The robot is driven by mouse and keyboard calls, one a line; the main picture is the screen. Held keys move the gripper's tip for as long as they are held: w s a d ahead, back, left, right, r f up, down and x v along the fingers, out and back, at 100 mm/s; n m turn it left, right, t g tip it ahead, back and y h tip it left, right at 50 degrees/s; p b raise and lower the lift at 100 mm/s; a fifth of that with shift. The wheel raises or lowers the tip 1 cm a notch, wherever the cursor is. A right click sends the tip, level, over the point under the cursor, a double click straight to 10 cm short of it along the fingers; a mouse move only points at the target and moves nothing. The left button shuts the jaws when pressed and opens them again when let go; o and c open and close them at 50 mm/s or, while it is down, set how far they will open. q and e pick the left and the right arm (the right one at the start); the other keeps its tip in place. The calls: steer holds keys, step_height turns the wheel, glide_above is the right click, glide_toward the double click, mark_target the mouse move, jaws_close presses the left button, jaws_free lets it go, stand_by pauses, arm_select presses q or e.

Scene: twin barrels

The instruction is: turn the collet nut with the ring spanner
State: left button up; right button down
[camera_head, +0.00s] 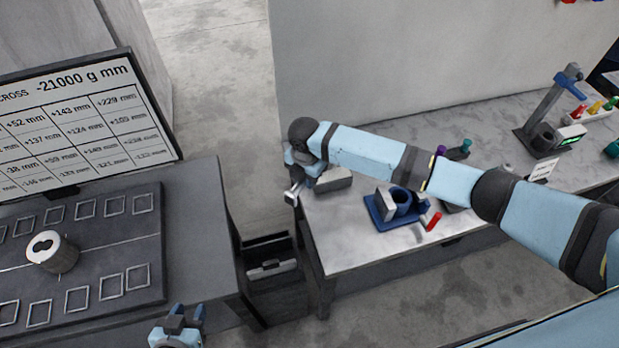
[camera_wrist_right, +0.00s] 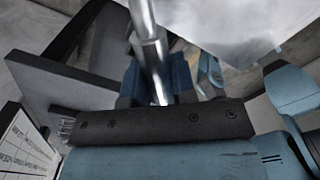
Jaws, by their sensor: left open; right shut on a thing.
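My right gripper (camera_head: 297,178) is over the near left corner of the marble table. It is shut on a bright metal bar (camera_head: 292,194). The right wrist view shows this bar (camera_wrist_right: 150,55) as a stepped silver rod between the blue fingers (camera_wrist_right: 158,82); its far end is out of that frame. I cannot tell if it is the ring spanner. My left gripper (camera_head: 181,320) is open and low at the bottom edge, apart from the tables. A blue fixture (camera_head: 378,212) with a round blue cup stands on the marble table. I cannot make out a collet nut.
A grey block (camera_head: 335,179) lies beside my right gripper. A red-handled item (camera_head: 433,221) is by the fixture. A dark table (camera_head: 200,220) at left bears a white-topped cylinder (camera_head: 52,251) and a screen (camera_head: 80,125). A dark bin (camera_head: 272,272) stands between the tables.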

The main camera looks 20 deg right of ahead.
steer(key=shift+w+a+r, duration=0.1)
steer(key=shift+w, duration=0.05)
steer(key=shift+w+a+m, duration=0.55)
steer(key=shift+w+m, duration=0.2)
steer(key=shift+m, duration=0.25)
steer(key=shift+w+a+m, duration=0.25)
steer(key=shift+w+m, duration=0.25)
steer(key=shift+w+a+m, duration=0.2)
steer(key=shift+w+m, duration=0.25)
steer(key=shift+m, duration=0.05)
steer(key=shift+w+a+m, duration=0.15)
steer(key=shift+w+m, duration=0.35)
steer(key=shift+w+a+m, duration=0.15)
steer(key=shift+w+m, duration=0.35)
